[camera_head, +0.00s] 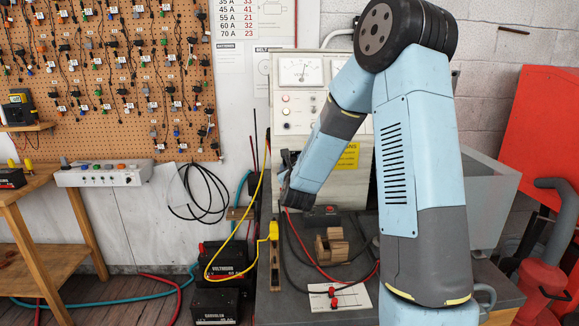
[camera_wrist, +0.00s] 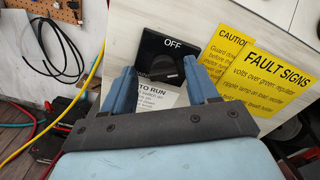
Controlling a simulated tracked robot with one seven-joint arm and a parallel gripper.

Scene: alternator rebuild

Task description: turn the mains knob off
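The mains knob (camera_wrist: 167,70) is black and sits on a black plate (camera_wrist: 150,46) marked OFF at its top, in the wrist view. My gripper (camera_wrist: 160,66) has its two blue fingers spread apart, with the knob showing between and beyond the tips. The right fingertip is very close to the knob; I cannot tell whether it touches. The knob is dark, and its pointing direction is unclear. In the head view my gripper (camera_head: 287,170) is at the left side of the pale test bench cabinet (camera_head: 290,128), and I cannot make out the knob there.
Yellow FAULT SIGNS (camera_wrist: 265,72) and CAUTION labels are right of the knob, and a white label (camera_wrist: 155,97) is below it. A yellow cable (camera_head: 245,225) hangs left of the bench. Wooden blocks (camera_head: 331,246) and a red-and-black lead lie on the grey bench top (camera_head: 290,305).

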